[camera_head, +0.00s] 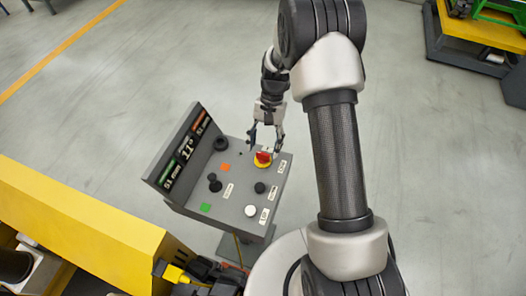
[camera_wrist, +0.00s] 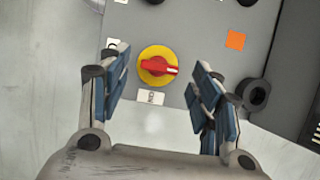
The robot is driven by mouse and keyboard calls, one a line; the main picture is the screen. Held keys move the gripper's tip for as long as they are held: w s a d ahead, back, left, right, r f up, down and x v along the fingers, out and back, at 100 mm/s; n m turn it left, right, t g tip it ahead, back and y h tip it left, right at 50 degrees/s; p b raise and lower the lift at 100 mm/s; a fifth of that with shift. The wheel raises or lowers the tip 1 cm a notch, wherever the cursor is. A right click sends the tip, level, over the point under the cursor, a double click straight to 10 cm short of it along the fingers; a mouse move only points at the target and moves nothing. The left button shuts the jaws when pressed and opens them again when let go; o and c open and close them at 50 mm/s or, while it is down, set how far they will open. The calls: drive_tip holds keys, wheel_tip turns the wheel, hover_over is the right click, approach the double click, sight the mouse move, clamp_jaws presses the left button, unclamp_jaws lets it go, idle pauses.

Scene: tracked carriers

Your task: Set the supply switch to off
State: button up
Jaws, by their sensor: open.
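The supply switch (camera_head: 263,158) is a red rotary handle on a yellow round plate, at the far corner of the grey control panel (camera_head: 236,190). In the wrist view the switch (camera_wrist: 157,67) lies between my fingers, and its red handle points right, roughly level across the picture. A small white label sits just below the yellow plate, its text too small to read surely. My gripper (camera_head: 266,143) is above the switch with its fingers spread. In the wrist view my gripper (camera_wrist: 160,98) is open and empty, with a blue-padded finger on each side, apart from the handle.
The panel also carries a black joystick (camera_head: 214,183), an orange square (camera_wrist: 235,40), a green square (camera_head: 206,208), a white knob (camera_head: 250,210) and a raised display (camera_head: 185,150). A yellow machine body (camera_head: 85,235) stands at lower left. Open floor lies beyond the panel.

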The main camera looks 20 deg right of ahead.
drive_tip(key=v, duration=0.8)
drive_tip(key=shift+r, duration=0.2)
